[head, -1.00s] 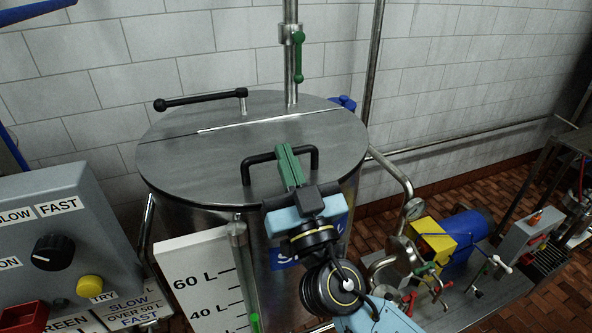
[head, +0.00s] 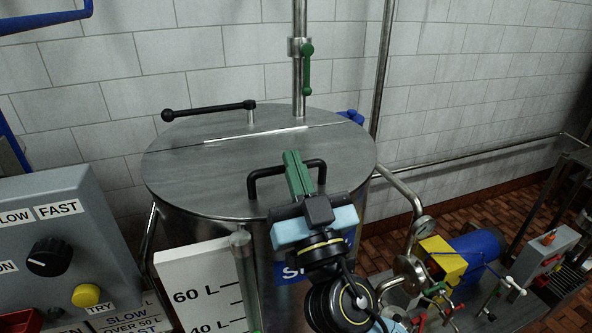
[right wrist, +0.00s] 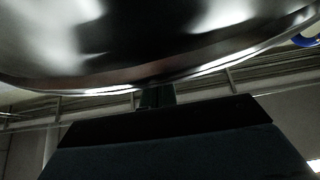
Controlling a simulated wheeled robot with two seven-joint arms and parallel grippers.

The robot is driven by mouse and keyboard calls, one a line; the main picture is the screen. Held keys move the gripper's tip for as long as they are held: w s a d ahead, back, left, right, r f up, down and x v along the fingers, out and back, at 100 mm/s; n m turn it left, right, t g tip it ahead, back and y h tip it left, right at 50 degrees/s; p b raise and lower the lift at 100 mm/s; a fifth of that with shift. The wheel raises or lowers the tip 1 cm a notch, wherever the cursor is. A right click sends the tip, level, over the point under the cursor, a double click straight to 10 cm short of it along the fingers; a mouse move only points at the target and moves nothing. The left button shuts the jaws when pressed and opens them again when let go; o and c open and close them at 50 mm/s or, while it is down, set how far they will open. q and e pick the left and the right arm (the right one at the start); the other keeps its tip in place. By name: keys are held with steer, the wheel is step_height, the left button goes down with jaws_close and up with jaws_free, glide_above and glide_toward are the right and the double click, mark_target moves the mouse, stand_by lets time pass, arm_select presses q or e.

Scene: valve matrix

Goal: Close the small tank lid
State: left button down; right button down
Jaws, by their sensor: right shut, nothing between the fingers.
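The small steel tank has a round lid (head: 205,165) that looks flat on its top, with a straight seam across it toward the back. A black bar handle (head: 256,178) stands on the lid's front part. My right gripper (head: 292,158) is shut and empty, its green fingers overlapping the middle of the handle in the head view. I cannot tell whether they touch it. In the right wrist view, a curved shiny steel surface (right wrist: 150,45), apparently the tank or lid, fills the top, and the fingertips (right wrist: 157,95) are partly hidden. My left gripper is not in view.
A black lever (head: 210,110) and a vertical pipe with a green handle (head: 307,70) stand at the tank's back. A grey control box (head: 50,215) is at left, a litre scale (head: 195,285) in front. A pump with a blue motor (head: 475,250) is at right.

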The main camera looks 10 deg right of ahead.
steer(key=shift+s+r+p, duration=0.2)
steer(key=shift+r+p, duration=0.3)
steer(key=shift+r, duration=0.7)
steer(key=b+v, duration=0.6)
steer(key=v, duration=0.4)
steer(key=s+d+f+m+g+h, duration=0.15)
steer(key=d+f+g, duration=0.25)
steer(key=f, duration=0.4)
steer(key=d+f+g+h, duration=0.2)
steer(key=d+f+g, duration=0.25)
steer(key=f, duration=0.35)
steer(key=s+d+f+m+g+h, duration=0.1)
steer(key=d+f+g+h, duration=0.15)
steer(key=f+g, duration=0.45)
steer(key=s+f+n+g+y, duration=0.3)
steer(key=s+f+g, duration=0.2)
steer(key=s+f, duration=0.75)
step_height(320, 180, down, 25)
steer(key=s+g, duration=0.2)
steer(key=s+d+f, duration=0.4)
steer(key=s+f, duration=1)
steer(key=s, duration=0.1)
steer(key=shift+s+g, duration=0.3)
steer(key=shift+g, duration=0.05)
